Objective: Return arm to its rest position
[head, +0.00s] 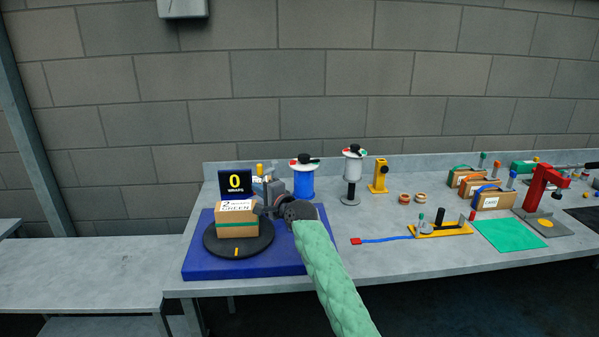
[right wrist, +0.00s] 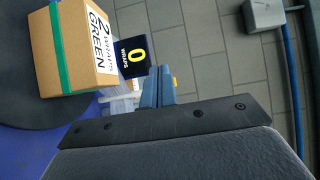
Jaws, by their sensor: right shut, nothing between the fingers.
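My right arm, in a green quilted sleeve, reaches in from the bottom of the head view. My right gripper (head: 264,209) is beside the right side of a cardboard box (head: 237,221); I cannot tell whether they touch. In the right wrist view the gripper's blue fingers (right wrist: 158,86) are together and empty. The box (right wrist: 75,48) has a green band around it and a label reading "2 wraps green". It sits on a black turntable (head: 212,240) on a blue base (head: 202,268). My left gripper is not in view.
A display (head: 235,182) behind the box reads "0 wraps". A blue spool (head: 303,184) and a white spool (head: 352,168) stand behind my gripper. Right of my arm are a yellow fixture (head: 440,231), a green mat (head: 508,236) and a red press (head: 543,186). The front bench is mostly clear.

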